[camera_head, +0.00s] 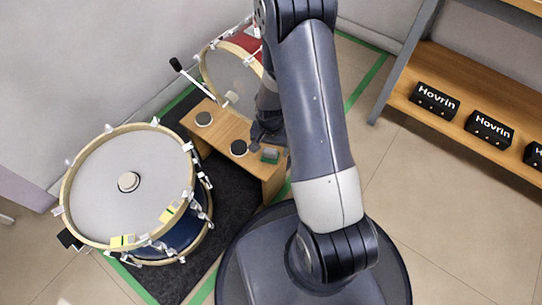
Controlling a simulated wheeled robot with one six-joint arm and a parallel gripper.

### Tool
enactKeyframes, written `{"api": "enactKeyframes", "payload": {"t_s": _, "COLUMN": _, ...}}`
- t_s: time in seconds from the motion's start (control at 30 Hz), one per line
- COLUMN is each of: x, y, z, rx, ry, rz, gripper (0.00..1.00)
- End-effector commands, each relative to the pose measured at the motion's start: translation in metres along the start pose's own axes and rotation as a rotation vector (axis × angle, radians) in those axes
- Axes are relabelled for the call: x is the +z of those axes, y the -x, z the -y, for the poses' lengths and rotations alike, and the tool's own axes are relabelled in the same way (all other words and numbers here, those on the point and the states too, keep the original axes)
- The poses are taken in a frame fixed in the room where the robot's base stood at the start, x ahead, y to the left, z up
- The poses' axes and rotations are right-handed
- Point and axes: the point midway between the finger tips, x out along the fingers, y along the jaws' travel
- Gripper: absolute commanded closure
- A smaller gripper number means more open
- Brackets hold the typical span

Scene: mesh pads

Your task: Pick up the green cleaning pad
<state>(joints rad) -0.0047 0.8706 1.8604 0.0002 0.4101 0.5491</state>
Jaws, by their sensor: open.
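The green cleaning pad (270,155) is a small green patch at the right end of a low wooden table (215,134). My gripper (263,146) is dark and open. It is low over that end of the table, very close to the pad. I cannot tell whether its fingers touch the pad. My arm hides part of the table's far right side.
Two dark round pads (238,148) and (203,118) lie on the same table. A large drum (110,190) stands at left, and a red drum (232,68) stands behind. A wooden shelf (445,75) with black Hovrin boxes (434,99) is at right. Open floor (430,200) lies below it.

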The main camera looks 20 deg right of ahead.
Motion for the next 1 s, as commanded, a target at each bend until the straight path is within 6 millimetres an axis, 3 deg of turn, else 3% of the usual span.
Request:
{"api": "enactKeyframes", "payload": {"t_s": 0.03, "x": 0.000, "y": -0.013, "z": -0.002, "rx": 0.001, "ry": -0.002, "rz": 0.001, "gripper": 0.22}}
{"api": "enactKeyframes", "payload": {"t_s": 0.17, "x": 0.000, "y": -0.030, "z": -0.002, "rx": 0.001, "ry": -0.001, "rz": 0.002, "gripper": 0.22}}
{"api": "enactKeyframes", "payload": {"t_s": 0.43, "x": -0.001, "y": -0.031, "z": -0.002, "rx": 0.000, "ry": 0.000, "rz": 0.000, "gripper": 0.23}}
{"api": "enactKeyframes", "payload": {"t_s": 1.0, "x": -0.001, "y": -0.031, "z": -0.002, "rx": 0.000, "ry": 0.000, "rz": 0.000, "gripper": 0.69}}
